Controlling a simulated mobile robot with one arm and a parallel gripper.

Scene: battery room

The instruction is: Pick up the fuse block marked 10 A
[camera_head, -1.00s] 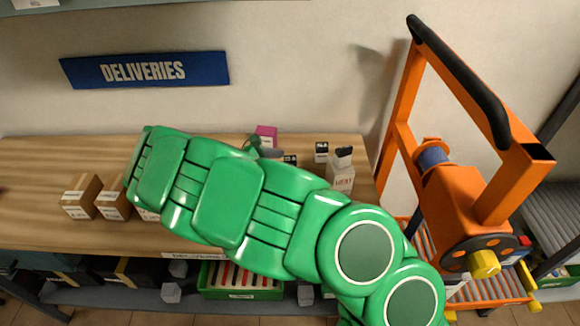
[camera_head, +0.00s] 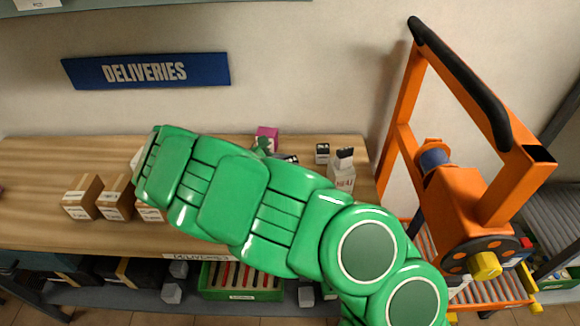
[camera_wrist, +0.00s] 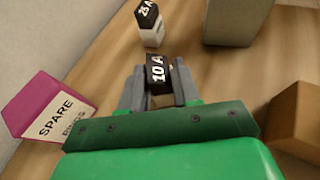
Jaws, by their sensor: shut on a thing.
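The fuse block marked 10 A (camera_wrist: 157,70) has a black top with white lettering. In the wrist view it sits between the two grey fingers of my gripper (camera_wrist: 158,88), which is shut on it. Its lower part is hidden by the gripper, and I cannot tell whether it is clear of the wooden top. In the head view my green arm covers most of this spot; only a bit of my gripper (camera_head: 264,146) shows above it. Another block, marked 25 A (camera_wrist: 150,24), with a black top and white body, stands just beyond.
A magenta SPARE box (camera_wrist: 55,105) is close on the left of the gripper. A brown box (camera_wrist: 298,118) is on the right and a greyish box (camera_wrist: 238,22) farther off. A white carton (camera_head: 342,172) and an orange trolley (camera_head: 465,190) are to the right.

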